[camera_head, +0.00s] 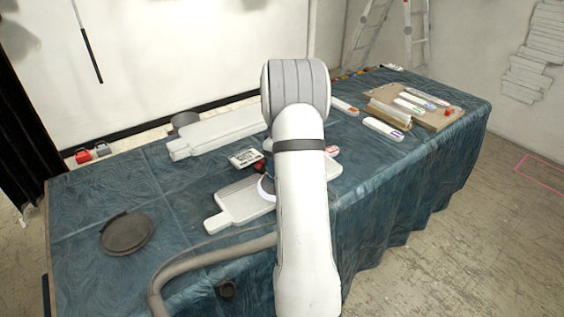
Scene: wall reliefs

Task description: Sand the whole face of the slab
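A pale paddle-shaped slab (240,203) lies flat on the blue cloth, its short handle toward the lower left. My arm crosses in front of it and hides its middle; its right end shows beyond the arm. A dark, round-edged tool with a pale rim (266,188) shows partly at the arm's left edge, over the slab. I cannot tell whether it touches the slab. My gripper is hidden behind my arm, so its fingers and any grip on the tool cannot be seen.
The cloth-covered table (90,205) also holds a larger pale board (220,133), a small labelled box (245,158), and a dark round disc (127,233). A thick grey hose (200,262) curves along the front. A brown board (430,118) with several bars lies right.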

